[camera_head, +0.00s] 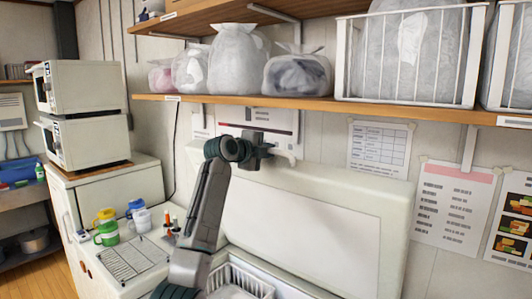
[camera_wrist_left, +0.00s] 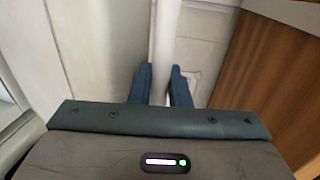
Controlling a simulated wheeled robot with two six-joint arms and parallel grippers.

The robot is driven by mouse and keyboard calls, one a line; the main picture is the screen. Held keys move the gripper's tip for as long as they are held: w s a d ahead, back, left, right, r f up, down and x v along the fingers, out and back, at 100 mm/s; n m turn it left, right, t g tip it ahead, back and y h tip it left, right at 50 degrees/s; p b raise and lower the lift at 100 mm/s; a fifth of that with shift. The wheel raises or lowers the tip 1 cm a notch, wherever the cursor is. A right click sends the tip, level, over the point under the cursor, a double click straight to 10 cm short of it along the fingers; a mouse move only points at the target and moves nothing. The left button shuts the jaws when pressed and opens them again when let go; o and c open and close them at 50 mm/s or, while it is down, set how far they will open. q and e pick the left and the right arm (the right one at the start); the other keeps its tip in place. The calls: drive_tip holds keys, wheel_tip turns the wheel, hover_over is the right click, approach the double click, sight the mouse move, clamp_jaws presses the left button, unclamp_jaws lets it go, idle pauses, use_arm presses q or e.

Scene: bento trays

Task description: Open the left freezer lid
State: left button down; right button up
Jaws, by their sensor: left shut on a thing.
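The left freezer lid (camera_head: 390,215) is raised and stands steeply tilted near the back wall, its pale inner panel facing me. My left gripper (camera_head: 276,152) is at the lid's upper left edge. In the left wrist view its two dark fingers (camera_wrist_left: 160,88) are closed on a white bar, the lid handle (camera_wrist_left: 166,35). The handle is mostly hidden by the gripper in the head view. Below the lid, a white wire basket (camera_head: 240,284) shows in the freezer opening, partly behind my left arm. My right gripper is not in view.
A wooden shelf (camera_head: 300,102) with bagged goods and a white wire basket (camera_head: 408,55) hangs above the lid. Cups (camera_head: 106,228) and a rack (camera_head: 130,262) stand on the white top at left. Two microwaves (camera_head: 88,140) are behind them.

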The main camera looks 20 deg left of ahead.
use_arm(q)
drive_tip(key=shift+f, duration=0.1)
drive_tip(key=c, duration=1.7)
unclamp_jaws()
